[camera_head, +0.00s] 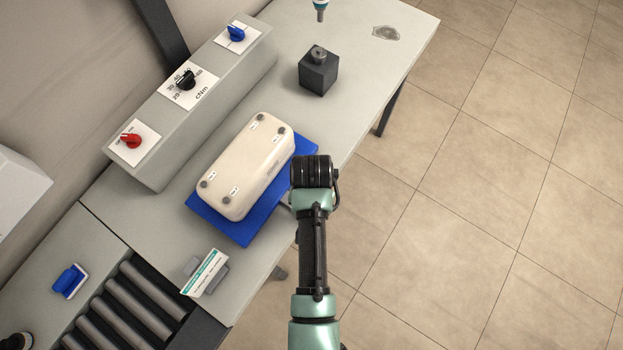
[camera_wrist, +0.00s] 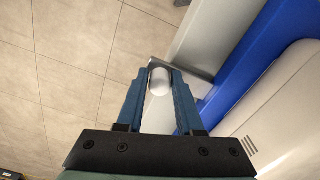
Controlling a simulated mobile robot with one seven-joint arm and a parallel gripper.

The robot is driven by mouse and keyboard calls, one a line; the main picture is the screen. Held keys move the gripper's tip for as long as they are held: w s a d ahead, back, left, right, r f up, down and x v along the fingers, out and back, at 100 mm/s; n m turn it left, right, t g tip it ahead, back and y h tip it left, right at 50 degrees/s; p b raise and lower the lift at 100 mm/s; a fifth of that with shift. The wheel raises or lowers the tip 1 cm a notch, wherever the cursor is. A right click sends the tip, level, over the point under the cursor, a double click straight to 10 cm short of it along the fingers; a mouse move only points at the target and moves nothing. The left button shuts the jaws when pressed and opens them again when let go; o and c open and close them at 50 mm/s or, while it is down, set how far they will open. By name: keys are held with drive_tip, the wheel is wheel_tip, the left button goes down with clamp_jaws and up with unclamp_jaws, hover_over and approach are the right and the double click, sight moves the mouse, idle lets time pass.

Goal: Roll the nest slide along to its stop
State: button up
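The blue nest slide (camera_head: 237,229) lies on the bench with a cream monitor casing (camera_head: 246,165) face down on it. In the wrist view, the blue slide (camera_wrist: 240,50) runs up the right side, with the casing (camera_wrist: 285,120) beyond it. A pale rounded knob (camera_wrist: 160,82) on a grey bracket stands at the slide's near edge. My gripper (camera_wrist: 160,78) has its two blue fingers on either side of this knob, close to it. Whether they press on it I cannot tell. In the head view, my wrist hides the fingers and the knob.
A grey console (camera_head: 196,100) with red, black and blue knobs stands behind the slide. A small sign (camera_head: 204,272) and a roller conveyor (camera_head: 130,305) are at lower left. Tiled floor is open at right.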

clamp_jaws()
idle(1.1)
